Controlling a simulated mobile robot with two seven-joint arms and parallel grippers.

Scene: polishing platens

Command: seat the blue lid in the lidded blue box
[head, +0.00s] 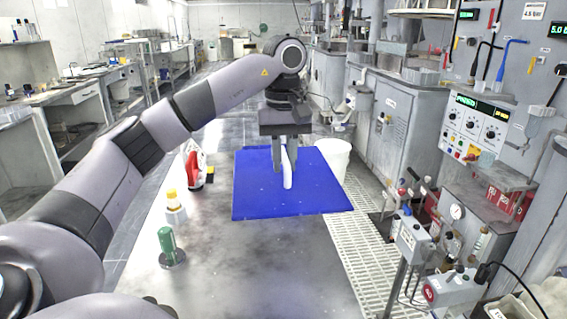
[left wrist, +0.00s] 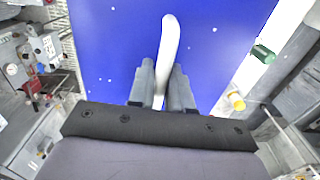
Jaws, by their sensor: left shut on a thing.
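A wide flat blue rectangle (head: 255,195) with small white specks lies on the grey table; it fills much of the left wrist view (left wrist: 110,45). No separate blue lid or box walls can be told apart in it. My left gripper (head: 286,170) points down over the blue rectangle. It is shut on a white rounded bar (head: 288,180), which also stands out beyond the fingers in the left wrist view (left wrist: 169,45). Whether the bar is joined to the blue surface or touches it cannot be told. My right gripper is not in view.
Left of the blue rectangle stand a red and white bottle (head: 193,165), a yellow-topped bottle (head: 173,205) and a green-handled item (head: 168,247). A white bucket (head: 335,157) is at its right. The table's front part (head: 260,265) is clear. Machines line the right side.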

